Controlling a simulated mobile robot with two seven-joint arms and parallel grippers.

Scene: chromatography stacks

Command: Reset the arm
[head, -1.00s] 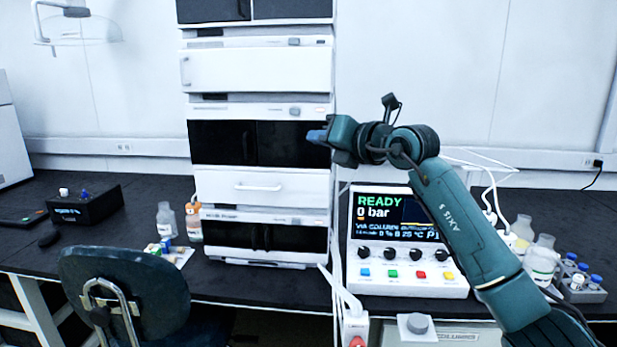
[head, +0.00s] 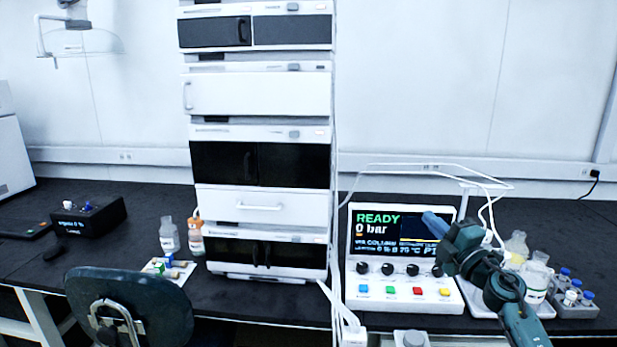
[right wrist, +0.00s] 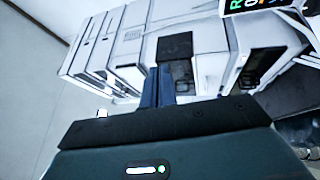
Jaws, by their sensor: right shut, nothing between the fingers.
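My right gripper (head: 432,222) is in front of the display of the control box (head: 405,291), its blue fingers pointing up and to the left. In the right wrist view the fingers (right wrist: 157,88) are together with nothing between them. The arm comes in from the lower right and covers the right part of the control box. The box's screen reads READY and 0 bar. My left gripper is not in either view.
The tall chromatography stack (head: 262,202) stands on the black bench left of the control box. Bottles (head: 535,280) and a vial rack (head: 574,305) stand on the right. Two bottles (head: 169,235) stand left of the stack. A chair (head: 128,302) is at the front left.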

